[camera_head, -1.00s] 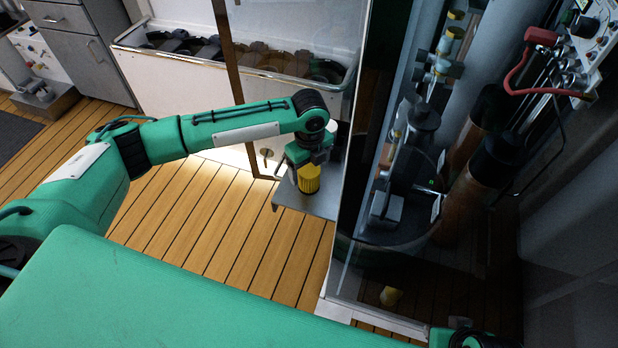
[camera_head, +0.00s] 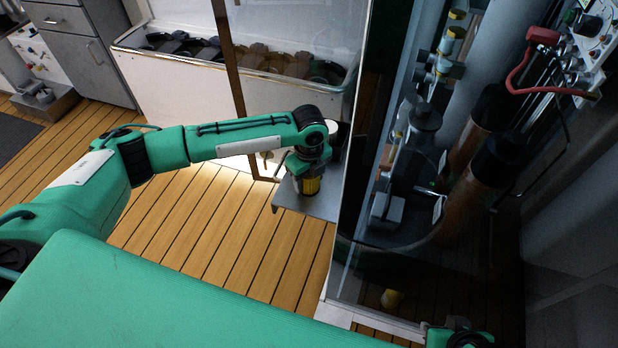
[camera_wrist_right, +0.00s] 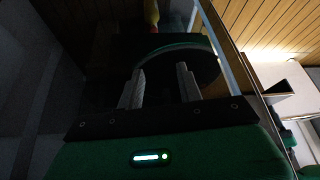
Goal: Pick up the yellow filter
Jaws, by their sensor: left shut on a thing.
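The yellow filter (camera_head: 312,187) is a small ribbed yellow cylinder over the grey shelf (camera_head: 300,203) in the head view. My left gripper (camera_head: 310,180) is over it and shut on it, hiding most of it. I cannot tell whether the filter touches the shelf. My right gripper (camera_wrist_right: 160,82) shows in the right wrist view with its two fingers apart and nothing visible between them.
A tall glass-fronted cabinet (camera_head: 345,260) stands just right of the shelf. A white bin with several dark round items (camera_head: 200,95) lies behind. A brown frame post (camera_head: 232,75) stands close behind my left arm. Wooden floor (camera_head: 215,230) is clear in front.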

